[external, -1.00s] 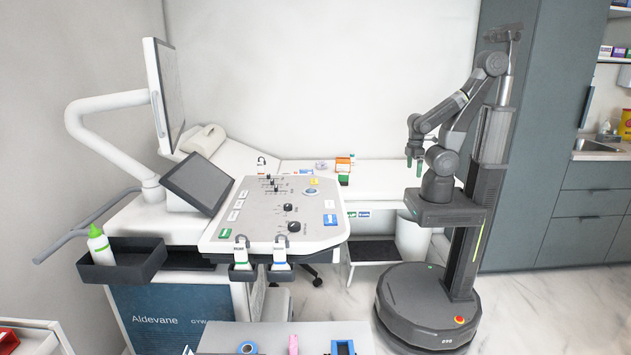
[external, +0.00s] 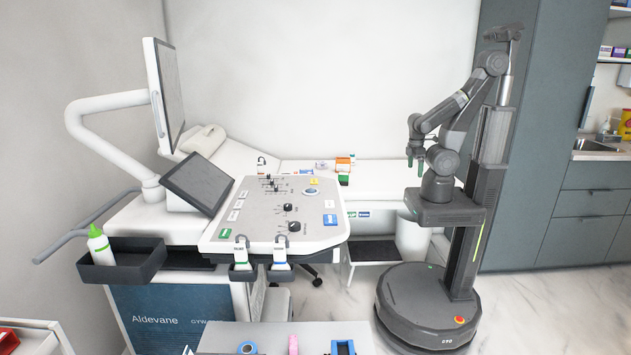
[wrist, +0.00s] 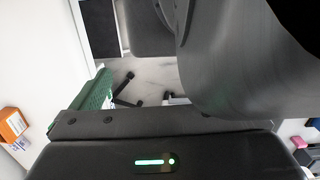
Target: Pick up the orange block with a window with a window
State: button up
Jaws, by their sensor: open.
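The orange block (external: 343,160) is on the white couch along the back wall, directly by a green block (external: 343,178). It is too small there to tell whether it has a window. An orange box-like thing (wrist: 13,124) shows at the left edge of the wrist view, beside a small white-and-blue item; I cannot tell for sure that it is the same block. My gripper (external: 415,163) is to the right of the orange block, apart from it, with its green-tipped fingers pointing down. It is open and empty. One green finger (wrist: 96,92) shows in the wrist view.
A small pale item (external: 321,164) lies left of the orange block. The ultrasound console (external: 270,215) stands in front of the couch. A step stool (external: 370,250) and a white bin (external: 412,238) are below. The couch top right of the blocks is clear.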

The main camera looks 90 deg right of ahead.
jog(key=shift+f, duration=0.15)
jog(key=w+d+r+m+t+h+b, duration=0.15)
jog(key=w+d+m, duration=0.25)
jog(key=w+d, duration=0.55)
jog(key=w+d+r+m+g+b, duration=0.15)
jog(key=w+d+m, duration=0.35)
jog(key=w, duration=0.8)
jog(key=m+h+b, duration=0.3)
jog(key=m, duration=0.7)
send_near(343, 162)
jog(key=shift+m, duration=0.3)
jog(key=d+f, duration=0.5)
jog(key=shift+s+d+f, duration=0.15)
jog(key=shift+s+d, duration=0.05)
jog(key=shift+s, duration=0.15)
jog(key=shift+p+x, duration=0.8)
jog(key=shift+x, duration=2.05)
